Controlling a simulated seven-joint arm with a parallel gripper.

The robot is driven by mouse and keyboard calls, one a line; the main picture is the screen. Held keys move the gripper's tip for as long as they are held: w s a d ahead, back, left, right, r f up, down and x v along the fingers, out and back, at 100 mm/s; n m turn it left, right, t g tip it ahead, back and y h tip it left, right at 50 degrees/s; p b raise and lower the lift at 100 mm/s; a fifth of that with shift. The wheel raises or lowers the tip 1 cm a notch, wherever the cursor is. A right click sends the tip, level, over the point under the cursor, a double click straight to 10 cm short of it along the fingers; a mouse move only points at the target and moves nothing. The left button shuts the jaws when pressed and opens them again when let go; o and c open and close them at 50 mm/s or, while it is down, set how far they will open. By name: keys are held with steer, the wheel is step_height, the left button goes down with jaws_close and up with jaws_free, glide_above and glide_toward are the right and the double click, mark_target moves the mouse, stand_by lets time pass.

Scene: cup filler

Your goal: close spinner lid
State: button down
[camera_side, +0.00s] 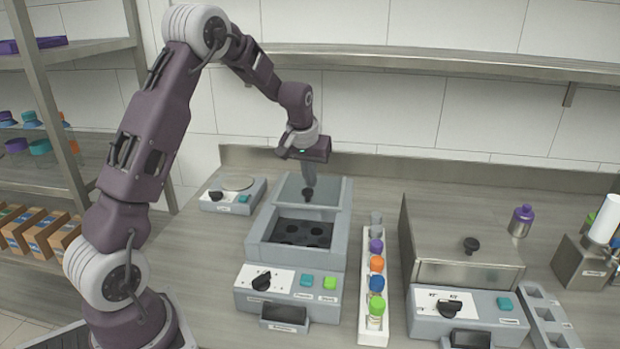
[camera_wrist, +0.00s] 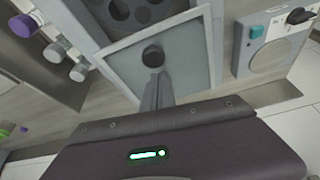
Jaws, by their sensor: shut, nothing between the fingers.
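The spinner (camera_side: 247,275) is a grey box in the middle of the side view, with several dark round wells (camera_side: 303,233) showing inside. Its grey, framed lid (camera_side: 329,188) stands raised at the back, with a black knob (camera_side: 307,195) on it. In the wrist view, the lid (camera_wrist: 195,50) and knob (camera_wrist: 153,56) are near the centre, beside the wells (camera_wrist: 130,10). My gripper (camera_side: 308,186) points down at the lid, its shut, empty fingertips (camera_wrist: 154,76) right by the knob. I cannot tell whether they touch it.
A white rack (camera_side: 373,338) of tubes with coloured caps stands right of the spinner. Beyond it is a larger machine with a steel lid (camera_side: 455,225). A small device (camera_side: 232,195) with a round plate sits at the back left. A wall shelf (camera_side: 420,62) runs above.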

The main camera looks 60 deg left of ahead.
steer(key=shift+s+d, duration=0.15)
steer(key=shift+s, duration=0.05)
steer(key=s+d, duration=1)
steer(key=s, duration=0.1)
steer(key=shift+d, duration=0.4)
steer(key=shift+f, duration=0.1)
steer(key=w+a, duration=0.2)
steer(key=w, duration=0.1)
steer(key=v, duration=1.1)
steer(key=s+d+r+m+t+h, duration=0.1)
steer(key=s+d+m, duration=0.2)
steer(key=s, duration=0.7)
steer(key=s+d+r+m+t+h, duration=0.1)
steer(key=s+d+m, duration=0.3)
steer(key=s+d, duration=0.4)
steer(key=shift+s+d+r, duration=0.3)
steer(key=shift+s+r, duration=0.1)
steer(key=shift+s, duration=0.55)
